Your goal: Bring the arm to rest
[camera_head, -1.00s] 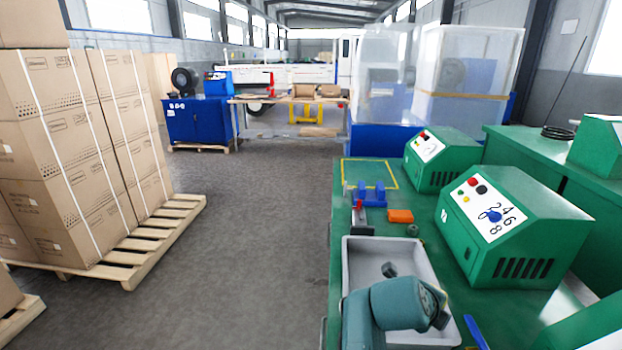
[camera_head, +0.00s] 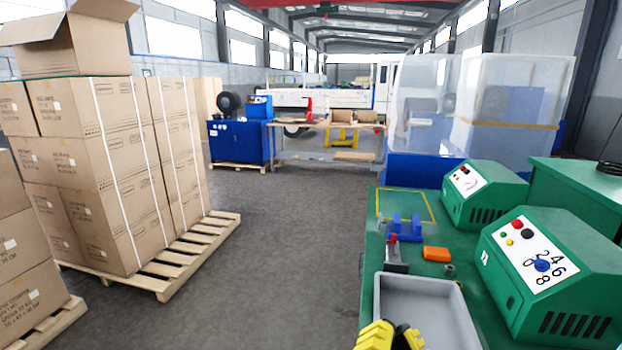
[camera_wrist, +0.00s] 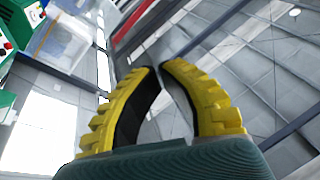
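My gripper (camera_head: 388,338) shows at the bottom edge of the head view, in front of the near left corner of the grey tray. Only part of its yellow and black fingers shows there. In the wrist view, the two curved yellow fingers (camera_wrist: 158,68) point up the picture, and their tips come almost together. Nothing is held between them. Behind them are the roof and windows, so the gripper points upward, away from the bench.
The green bench (camera_head: 374,232) carries the grey tray (camera_head: 467,318), an orange block (camera_head: 436,254), a blue holder (camera_head: 405,229) and green machines (camera_head: 550,272). Stacked cartons (camera_head: 115,165) stand on a pallet (camera_head: 190,258) at left. The floor (camera_head: 290,240) between is clear.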

